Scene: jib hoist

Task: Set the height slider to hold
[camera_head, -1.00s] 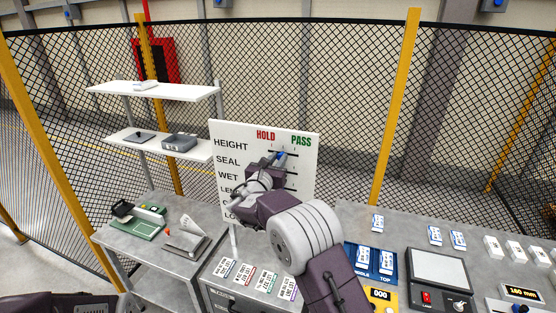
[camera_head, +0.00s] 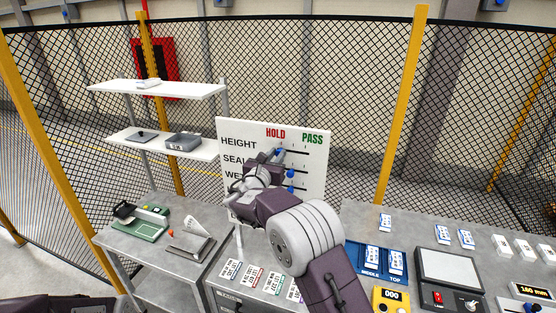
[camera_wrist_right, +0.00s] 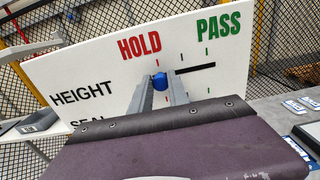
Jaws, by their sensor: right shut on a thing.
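The white board (camera_head: 317,135) has a red HOLD and a green PASS heading over rows of slots. The HEIGHT row is at the top; its blue slider knob (camera_wrist_right: 160,81) sits at the slot's left part, under HOLD and near the red tick. My right gripper (camera_head: 279,153) is shut on that knob; in the right wrist view its two fingers (camera_wrist_right: 160,90) flank it. The arm hides lower rows of the board. My left gripper is out of view.
Blue knobs of lower rows (camera_head: 291,174) sit just below my right gripper. White shelves (camera_head: 160,90) stand at the left. A grey bench (camera_head: 360,220) with blue-white cards and a scale (camera_head: 450,267) lies at the right. Mesh fencing stands behind.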

